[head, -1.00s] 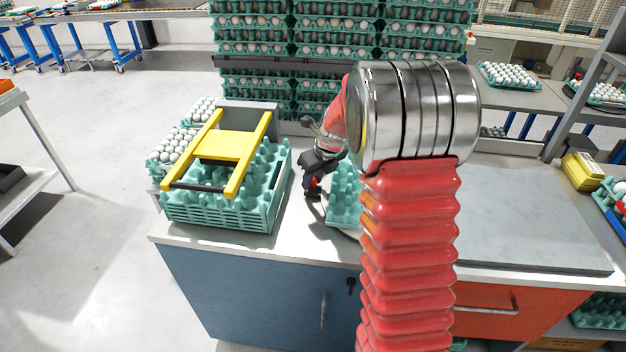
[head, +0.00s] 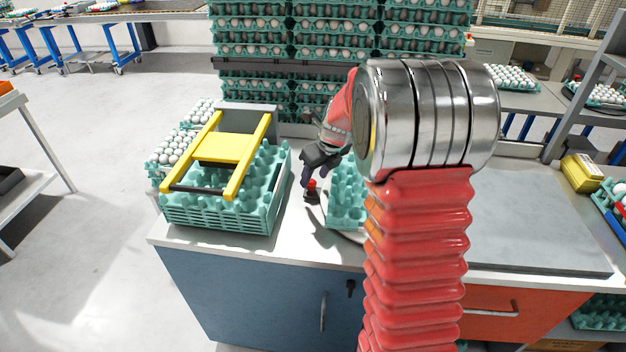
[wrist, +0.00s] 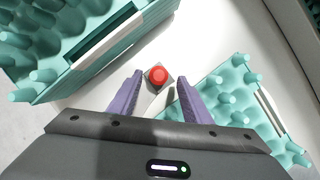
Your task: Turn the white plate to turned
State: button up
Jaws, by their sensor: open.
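The white plate (head: 350,237) shows only as a pale curved rim under a teal egg tray (head: 345,200). My arm hides much of the plate and tray in the head view. A red button (head: 312,186) on a dark base stands on the counter, left of the tray. My gripper (head: 310,177) is open above the button. In the wrist view, my two purple fingers (wrist: 160,77) reach toward the red button (wrist: 158,74), which appears between their tips. No contact with the button can be made out. The tray (wrist: 225,100) lies right of the fingers there.
A teal crate (head: 215,218) with a yellow frame (head: 225,147) stands left on the counter (head: 300,237). Stacked egg trays (head: 335,45) rise behind. A grey slab (head: 540,225) lies to the right.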

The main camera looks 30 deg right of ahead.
jog(key=v, duration=1)
jog(key=shift+r, duration=0.3)
jog(key=shift+s, duration=0.1)
jog(key=s+a+r+n, duration=0.1)
jog(key=s+a+n, duration=0.5)
jog(key=s+n, duration=0.3)
jog(key=s+a+r+n, duration=0.1)
jog(key=s+a+n, duration=0.5)
jog(key=s+n, duration=0.3)
jog(key=s+a+r+n+t, duration=0.1)
jog(key=s+a+n, duration=0.5)
jog(key=n, duration=1)
jog(key=s, duration=0.3)
jog(key=shift+a+r+h, duration=0.4)
